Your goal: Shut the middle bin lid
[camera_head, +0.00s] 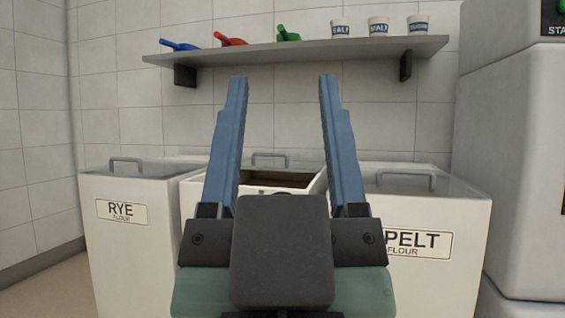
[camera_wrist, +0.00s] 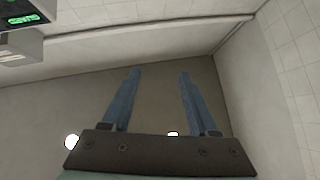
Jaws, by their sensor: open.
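The middle bin (camera_head: 190,203) stands between two other bins, mostly hidden behind my gripper. Its dark opening (camera_head: 275,178) shows between my fingers, so it is at least partly open. A handle (camera_head: 270,156) shows at the back of its top, on what looks like the middle lid (camera_head: 302,163). My gripper (camera_head: 283,80) is open and empty, its two blue fingers spread in front of the middle bin in the head view. In the wrist view my gripper (camera_wrist: 159,72) points at bare wall and ceiling, with no bin in sight.
The rye flour bin (camera_head: 150,240) on the left and the spelt flour bin (camera_head: 465,235) on the right look closed. A wall shelf (camera_head: 300,50) above holds several scoops and tubs. A large pale machine (camera_head: 515,150) stands at the right.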

